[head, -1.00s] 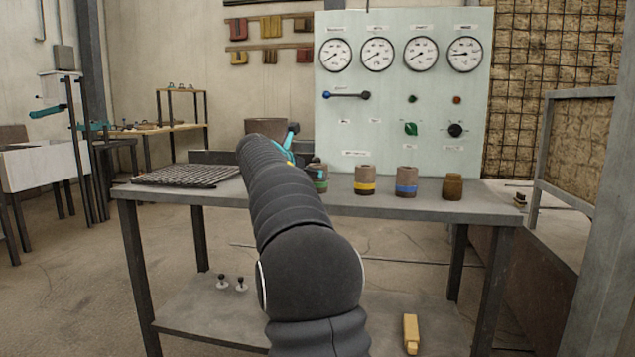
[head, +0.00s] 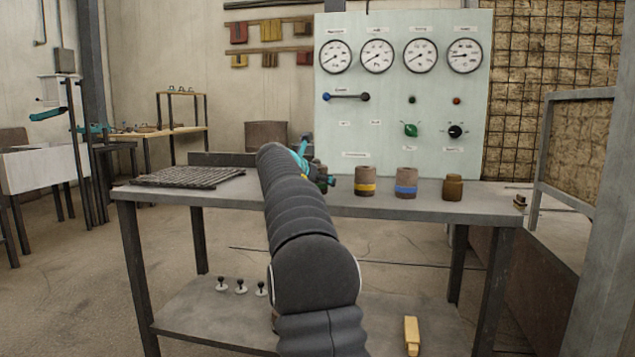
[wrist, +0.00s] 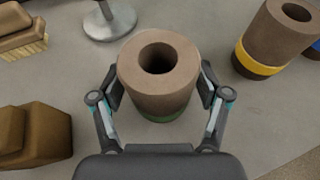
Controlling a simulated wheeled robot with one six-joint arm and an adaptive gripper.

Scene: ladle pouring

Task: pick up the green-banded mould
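The green-banded mould (wrist: 158,80) is a brown cylinder with a round hole in its top and a green band low on its side. It stands upright on the workbench (wrist: 230,115). My gripper (wrist: 160,88) has one finger on each side of it, spread and very close to its wall. The fingers look open, and I cannot make out firm contact. In the head view my gripper (head: 322,178) is at the bench, left of the yellow-banded mould (head: 365,181), and my arm and gripper mostly hide the green-banded mould.
The blue-banded mould (head: 405,183) and a brown jar-shaped piece (head: 453,188) stand farther right. In the wrist view a metal round-based stand (wrist: 110,22) is beyond the mould, and a brown block (wrist: 32,135) is at left. A gauge panel (head: 405,95) rises behind.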

